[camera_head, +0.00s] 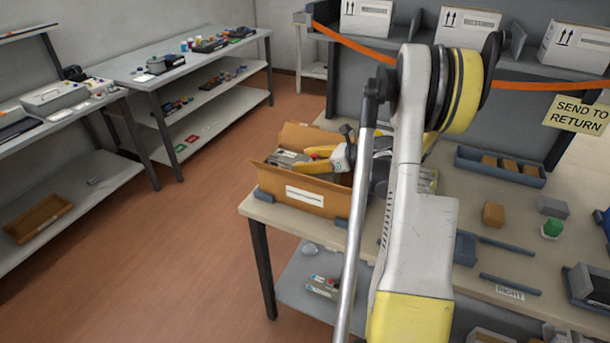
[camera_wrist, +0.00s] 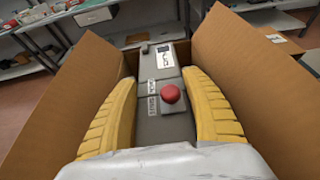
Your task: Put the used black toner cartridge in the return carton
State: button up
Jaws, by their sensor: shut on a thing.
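A dark grey toner cartridge (camera_wrist: 160,92) with a red knob and pale labels lies between my gripper's two yellow fingers (camera_wrist: 162,110). The fingers are shut on its sides. In the head view the cartridge (camera_head: 286,157) and my gripper (camera_head: 318,160) are at the open brown return carton (camera_head: 292,201), within its raised flaps. In the wrist view the carton's flaps (camera_wrist: 258,85) stand on both sides of the fingers. The cartridge's underside and the carton floor are hidden, so I cannot tell whether it touches the bottom.
The carton stands at the left end of a beige table (camera_head: 262,212). A blue-grey tray with brown blocks (camera_head: 500,166), small blocks and a green-topped item (camera_head: 552,229) lie to the right. An orange strap (camera_head: 352,44) and a SEND TO RETURN sign (camera_head: 578,115) are behind. Shelves stand left.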

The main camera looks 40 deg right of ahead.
jog(key=shift+f+b, duration=0.5)
jog(key=shift+f, duration=1.05)
jog(key=shift+f, duration=0.1)
jog(key=shift+f+b, duration=0.55)
jog(key=shift+b, duration=0.15)
jog(key=o, duration=1.4)
jog(key=shift+r, duration=0.25)
jog(key=shift+s+d+r+p, duration=0.2)
jog(key=shift+s+r+p, duration=0.25)
jog(key=shift+r+p, duration=0.45)
jog(key=p+v, duration=0.2)
jog(key=v, duration=0.8)
jog(key=shift+s+d+p, duration=0.2)
jog(key=shift+s+p, duration=0.2)
jog(key=shift+f, duration=0.1)
